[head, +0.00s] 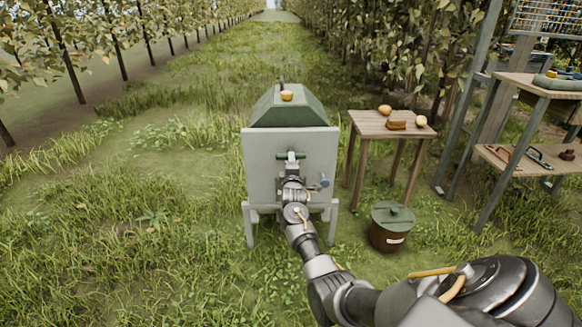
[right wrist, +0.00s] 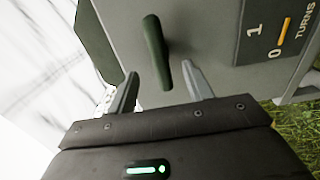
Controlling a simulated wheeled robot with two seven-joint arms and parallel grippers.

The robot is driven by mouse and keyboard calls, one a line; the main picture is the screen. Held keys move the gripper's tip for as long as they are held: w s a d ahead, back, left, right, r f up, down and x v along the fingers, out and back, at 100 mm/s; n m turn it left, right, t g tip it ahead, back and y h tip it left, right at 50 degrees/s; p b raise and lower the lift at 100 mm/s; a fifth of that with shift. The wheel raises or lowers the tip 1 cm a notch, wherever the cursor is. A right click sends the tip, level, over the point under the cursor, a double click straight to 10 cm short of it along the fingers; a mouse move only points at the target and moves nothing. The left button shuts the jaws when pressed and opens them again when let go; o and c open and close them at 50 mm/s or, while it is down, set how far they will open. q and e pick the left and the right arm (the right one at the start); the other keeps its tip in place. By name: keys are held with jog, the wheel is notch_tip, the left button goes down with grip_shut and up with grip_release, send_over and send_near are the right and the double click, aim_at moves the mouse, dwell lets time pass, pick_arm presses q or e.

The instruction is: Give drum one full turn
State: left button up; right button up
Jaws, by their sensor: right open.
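The drum machine is a pale grey box (head: 262,160) on legs with a green sloped top (head: 305,112). It stands in the grass at the middle of the head view. A green crank handle (head: 290,156) sticks out of its front, and the handle (right wrist: 156,48) also shows in the right wrist view. My right gripper (right wrist: 160,74) is open, with the lower end of the handle between its fingertips; I cannot tell if they touch it. A dark plate (right wrist: 275,32) marked 0, 1 and TURNS has an orange bar beside the 0. My left gripper is out of view.
A wooden table (head: 372,124) with several yellowish and brown items stands to the right. A lidded brown bucket (head: 390,238) stands before it. Shelving (head: 545,90) is at far right. Grass at left is open.

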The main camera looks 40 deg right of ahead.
jog(key=shift+b+x, duration=2.3)
jog(key=shift+x, duration=0.75)
